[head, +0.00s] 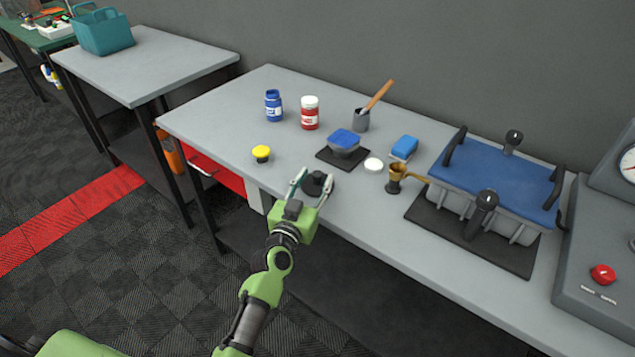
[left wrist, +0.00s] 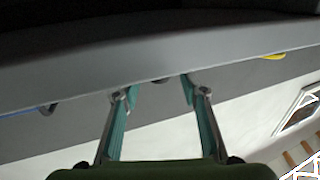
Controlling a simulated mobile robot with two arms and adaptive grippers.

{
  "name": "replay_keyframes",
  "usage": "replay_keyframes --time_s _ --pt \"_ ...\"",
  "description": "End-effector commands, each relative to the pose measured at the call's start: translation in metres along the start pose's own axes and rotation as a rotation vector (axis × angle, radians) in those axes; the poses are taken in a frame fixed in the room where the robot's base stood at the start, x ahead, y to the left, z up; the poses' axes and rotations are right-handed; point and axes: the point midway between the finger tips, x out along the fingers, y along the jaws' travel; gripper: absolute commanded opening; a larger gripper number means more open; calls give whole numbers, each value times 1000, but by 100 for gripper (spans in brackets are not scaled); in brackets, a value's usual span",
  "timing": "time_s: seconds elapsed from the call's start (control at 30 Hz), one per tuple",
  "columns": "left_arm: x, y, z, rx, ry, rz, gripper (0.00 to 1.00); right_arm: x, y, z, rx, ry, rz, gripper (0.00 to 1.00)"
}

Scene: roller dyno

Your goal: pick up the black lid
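The black lid (head: 317,183) is a small dark round piece at the front edge of the grey workbench in the head view. My left gripper (head: 314,176) is open, with its two teal-padded fingers on either side of the lid in that view. In the left wrist view the fingers (left wrist: 159,90) are apart with nothing held between them. A small dark piece (left wrist: 160,80) shows between the tips at the bench edge, probably the lid. I cannot tell whether the fingers touch it. My right gripper is in neither view.
A yellow lid (head: 261,153) lies left of the gripper. Behind stand a blue jar (head: 273,105), a red jar (head: 310,113) and a blue-topped container (head: 344,141). A white lid (head: 374,164) and a brass portafilter (head: 396,178) are to the right.

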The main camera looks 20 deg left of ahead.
Motion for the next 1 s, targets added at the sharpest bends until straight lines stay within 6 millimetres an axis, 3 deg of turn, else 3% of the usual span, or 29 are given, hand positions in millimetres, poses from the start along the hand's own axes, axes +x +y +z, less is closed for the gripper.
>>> replay_keyframes --time_s 0.13,0.43,0.6,1.0 --pt "18 0 0 0 1 1 39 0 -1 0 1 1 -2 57" --pt "22 0 0 0 -1 0 39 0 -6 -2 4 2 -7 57" --pt "22 0 1 0 -1 0 0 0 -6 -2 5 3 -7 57" --pt "22 0 -2 0 0 0 0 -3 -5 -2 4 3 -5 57"
